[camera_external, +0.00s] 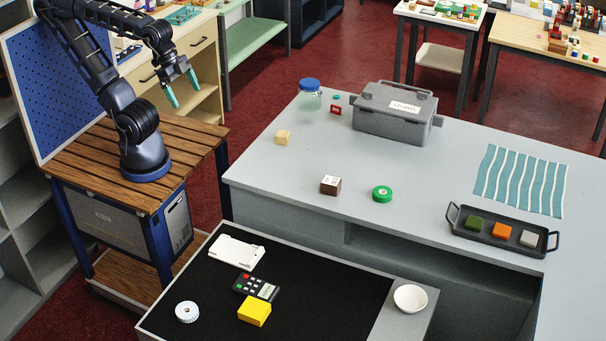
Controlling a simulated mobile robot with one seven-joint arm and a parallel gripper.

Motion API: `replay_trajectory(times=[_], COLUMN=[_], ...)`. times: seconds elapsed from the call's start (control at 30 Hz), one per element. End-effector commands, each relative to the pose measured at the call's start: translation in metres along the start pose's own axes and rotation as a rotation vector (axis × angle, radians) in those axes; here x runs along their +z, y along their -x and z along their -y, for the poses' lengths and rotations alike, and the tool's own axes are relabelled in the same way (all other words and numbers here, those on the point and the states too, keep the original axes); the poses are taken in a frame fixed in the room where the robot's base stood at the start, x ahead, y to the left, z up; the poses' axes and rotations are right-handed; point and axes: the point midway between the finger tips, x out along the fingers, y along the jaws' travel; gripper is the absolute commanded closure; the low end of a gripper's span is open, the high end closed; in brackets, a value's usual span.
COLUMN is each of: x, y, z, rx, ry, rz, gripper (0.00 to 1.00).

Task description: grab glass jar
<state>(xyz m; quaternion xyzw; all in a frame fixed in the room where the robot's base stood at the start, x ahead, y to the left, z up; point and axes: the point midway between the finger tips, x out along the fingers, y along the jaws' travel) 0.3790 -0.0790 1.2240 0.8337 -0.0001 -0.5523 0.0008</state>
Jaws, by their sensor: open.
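The glass jar (309,100) is clear with a blue lid and stands upright at the far left corner of the grey counter (270,165). My gripper (182,95) has teal fingertips and is open and empty. It hangs in the air to the left of the counter, well apart from the jar. My arm rises from a wooden slatted stand.
Near the jar are a small red frame-like piece (335,110) and a grey lidded case (393,112). A beige block (283,138), a brown box (330,185) and a green round item (382,194) stand nearer. A dark tray (502,235) holds coloured blocks.

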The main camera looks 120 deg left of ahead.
Motion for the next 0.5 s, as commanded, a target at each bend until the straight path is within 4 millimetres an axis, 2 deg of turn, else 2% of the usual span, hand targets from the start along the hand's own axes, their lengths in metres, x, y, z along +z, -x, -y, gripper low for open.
replay_trajectory(times=[0.17, 0.33, 0.5], x=[-0.009, -0.041, -0.081], y=[-0.001, -0.007, -0.018], z=[0.004, 0.023, 0.056], rx=[0.003, 0.022, 0.046], ry=[0.001, -0.003, -0.01], rz=[0.006, 0.023, 0.03], gripper=[0.02, 0.02, 0.02])
